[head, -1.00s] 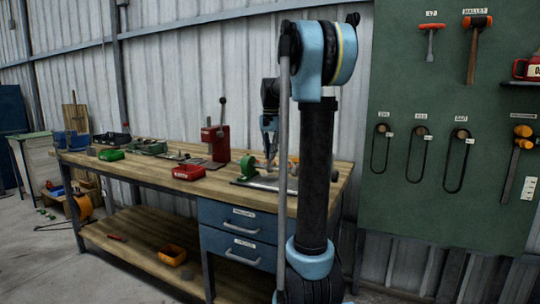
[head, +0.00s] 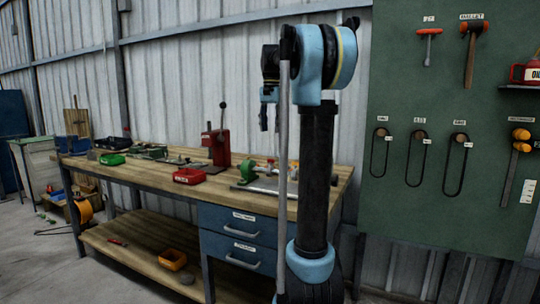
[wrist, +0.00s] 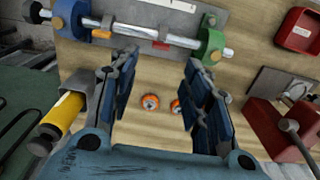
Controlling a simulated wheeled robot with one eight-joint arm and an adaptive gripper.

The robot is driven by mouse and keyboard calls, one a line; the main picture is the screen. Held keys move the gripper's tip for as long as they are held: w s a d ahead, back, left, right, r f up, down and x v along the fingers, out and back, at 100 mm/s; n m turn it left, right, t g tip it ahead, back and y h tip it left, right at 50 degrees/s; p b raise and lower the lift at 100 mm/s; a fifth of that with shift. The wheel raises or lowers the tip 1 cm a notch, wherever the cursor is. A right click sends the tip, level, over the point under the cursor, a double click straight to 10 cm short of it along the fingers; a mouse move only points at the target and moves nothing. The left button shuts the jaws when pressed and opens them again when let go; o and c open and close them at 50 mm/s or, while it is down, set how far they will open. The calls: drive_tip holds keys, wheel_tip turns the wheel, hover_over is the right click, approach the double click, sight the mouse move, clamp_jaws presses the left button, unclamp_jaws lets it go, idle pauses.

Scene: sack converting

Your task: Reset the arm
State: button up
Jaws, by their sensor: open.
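My gripper (wrist: 160,100) is open and empty in the wrist view, its two blue-black fingers spread above the wooden bench top (wrist: 150,132). Between and below the fingers, two small orange round pieces (wrist: 150,102) lie on the bench; the right one is partly hidden by a finger. In the head view my arm stands upright in front of the bench, and my gripper (head: 269,118) hangs pointing down, raised above the bench, partly hidden behind my arm.
A steel-rod fixture with a green bracket (wrist: 214,40) lies on the bench. A red press (head: 217,142), a red bin (head: 189,176) and a green bin (head: 111,159) stand along it. A green tool board (head: 430,210) hangs at right. An orange bin (head: 172,259) sits on the lower shelf.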

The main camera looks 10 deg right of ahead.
drive_tip(key=s+f+n+t, duration=0.2)
drive_tip(key=s+f+n, duration=0.5)
drive_tip(key=s+f, duration=2.8)
wheel_tip(320, 180, down, 2)
drive_tip(key=shift+a+f+n, duration=0.1)
drive_tip(key=shift+a+n, duration=0.2)
drive_tip(key=shift+a, duration=0.05)
drive_tip(key=shift+w+f, duration=0.15)
drive_tip(key=shift+w, duration=0.3)
